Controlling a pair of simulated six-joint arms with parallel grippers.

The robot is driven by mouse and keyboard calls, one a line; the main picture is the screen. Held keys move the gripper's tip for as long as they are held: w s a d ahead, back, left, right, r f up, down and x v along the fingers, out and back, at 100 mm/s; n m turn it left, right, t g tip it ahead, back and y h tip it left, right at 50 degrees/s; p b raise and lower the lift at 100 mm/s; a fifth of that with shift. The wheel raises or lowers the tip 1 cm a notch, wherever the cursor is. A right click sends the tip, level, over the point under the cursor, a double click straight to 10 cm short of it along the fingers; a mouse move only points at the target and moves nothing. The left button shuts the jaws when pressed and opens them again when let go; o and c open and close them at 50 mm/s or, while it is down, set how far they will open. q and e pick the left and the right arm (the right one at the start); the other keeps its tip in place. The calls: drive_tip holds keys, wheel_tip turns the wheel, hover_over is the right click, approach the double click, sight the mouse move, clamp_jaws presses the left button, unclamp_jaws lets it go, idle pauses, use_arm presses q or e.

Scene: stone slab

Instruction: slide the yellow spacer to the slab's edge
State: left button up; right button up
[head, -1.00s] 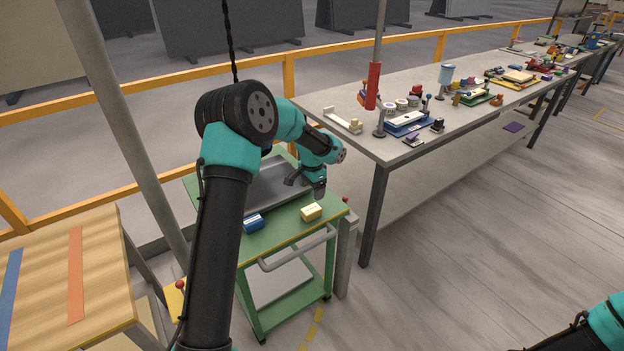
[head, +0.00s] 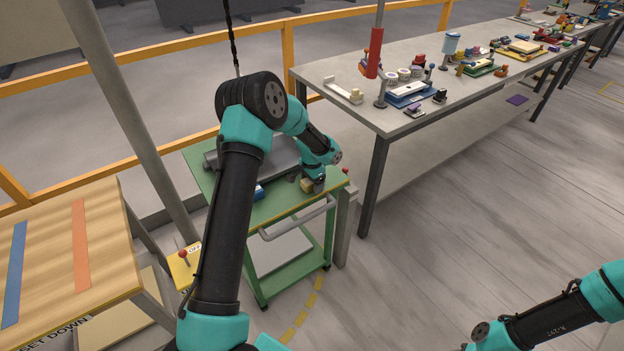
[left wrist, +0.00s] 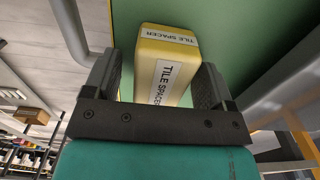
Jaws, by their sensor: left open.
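The yellow spacer (head: 306,186), a block labelled "TILE SPACER", sits on the green cart top (head: 282,208). In the left wrist view the spacer (left wrist: 172,52) stands between the two dark fingers of my left gripper (left wrist: 157,68). The jaws are open, with a gap by the left finger; the right finger is close to the block, and contact is hard to tell. In the head view my left gripper (head: 315,184) partly hides the spacer. The grey slab (head: 284,153) lies behind on the cart, partly covered by my left arm. My right gripper is out of view.
A blue block (head: 258,192) sits left of the spacer, partly hidden by my arm. The cart has a grey handle (head: 297,217) in front. A crowded workbench (head: 440,105) stands right, a wooden table (head: 105,250) left. A grey post (head: 345,225) stands at the cart's right corner.

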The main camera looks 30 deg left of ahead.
use_arm(q)
drive_tip(key=shift+c, duration=0.3)
drive_tip(key=c, duration=1)
drive_tip(key=shift+o, duration=0.2)
drive_tip(key=shift+a, duration=0.1)
drive_tip(key=shift+w+a, duration=0.5)
drive_tip(key=shift+a, duration=0.55)
drive_tip(key=shift+w+a, duration=0.55)
drive_tip(key=shift+a, duration=0.5)
drive_tip(key=shift+w+a, duration=0.5)
drive_tip(key=shift+a, duration=0.55)
drive_tip(key=o, duration=1)
drive_tip(key=shift+r, duration=0.1)
